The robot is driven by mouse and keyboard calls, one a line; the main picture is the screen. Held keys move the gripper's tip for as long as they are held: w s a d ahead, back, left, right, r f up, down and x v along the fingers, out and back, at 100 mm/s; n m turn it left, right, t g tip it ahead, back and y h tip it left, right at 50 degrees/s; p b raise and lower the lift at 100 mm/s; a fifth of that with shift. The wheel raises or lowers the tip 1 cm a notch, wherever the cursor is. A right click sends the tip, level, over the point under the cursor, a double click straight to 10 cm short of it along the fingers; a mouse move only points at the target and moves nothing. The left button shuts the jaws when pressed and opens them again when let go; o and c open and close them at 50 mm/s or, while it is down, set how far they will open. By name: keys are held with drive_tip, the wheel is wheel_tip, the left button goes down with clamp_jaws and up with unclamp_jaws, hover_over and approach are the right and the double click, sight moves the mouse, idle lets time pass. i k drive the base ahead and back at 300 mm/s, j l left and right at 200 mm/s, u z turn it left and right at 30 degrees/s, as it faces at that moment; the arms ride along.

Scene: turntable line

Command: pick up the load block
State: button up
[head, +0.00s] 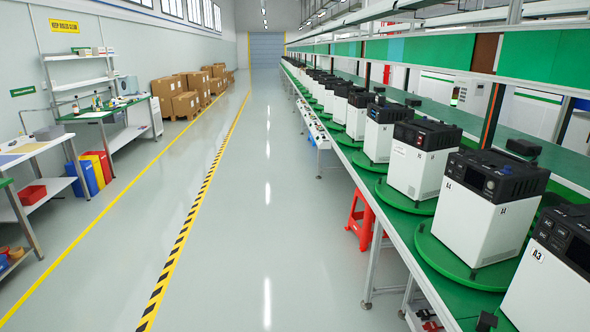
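I cannot make out with certainty which thing is the load block. A small dark block (487,321) shows at the bottom right, near the front edge of the green line bench (395,213). A larger black block (523,147) lies on the far side of the bench, behind the white-and-black units. Another small black piece (413,102) sits farther along. My gripper is not in view.
White units with black tops (487,215) stand in a row on green turntables (440,255). A red stool (362,218) is under the bench. The grey aisle floor (235,215) is clear. Cartons (168,92) and side tables (105,115) line the left wall.

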sight(380, 100)
drive_tip(key=i, duration=1.1)
drive_tip(key=i+u, duration=0.1)
drive_tip(key=i, duration=0.95)
drive_tip(key=i+l, duration=0.1)
drive_tip(key=i, duration=0.95)
drive_tip(key=i+z, duration=0.1)
drive_tip(key=i, duration=0.4)
drive_tip(key=i+z, duration=0.15)
drive_tip(key=i, duration=0.4)
drive_tip(key=i+j+z, duration=0.1)
drive_tip(key=i, duration=0.4)
drive_tip(key=i+j+z, duration=0.1)
drive_tip(key=i, duration=0.4)
drive_tip(key=i+j+z, duration=0.1)
drive_tip(key=i, duration=0.4)
drive_tip(key=j, duration=0.1)
